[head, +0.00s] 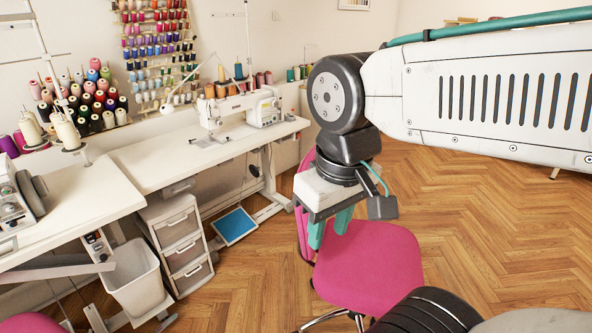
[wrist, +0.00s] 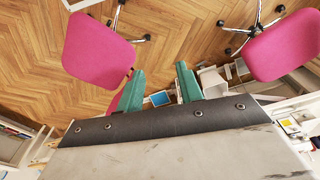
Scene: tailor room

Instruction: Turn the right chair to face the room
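The right chair has a pink seat (head: 370,265) and a pink backrest (head: 304,190) partly hidden behind my gripper. The backrest is on the seat's left, toward the sewing table. In the wrist view its seat (wrist: 98,48) is at upper left, with a backrest sliver beside the left finger. My gripper (head: 330,232) points down over the seat's left edge. Its teal fingers (wrist: 161,85) are apart, with nothing visibly held between them. I cannot tell whether a finger touches the backrest. A second pink chair (wrist: 285,45) is at upper right in the wrist view.
A white sewing table (head: 180,165) with a sewing machine (head: 238,108) stands at the left. Below are a drawer unit (head: 180,245), a white bin (head: 135,280) and a blue pedal (head: 235,226). Open wooden floor (head: 490,220) lies to the chair's right.

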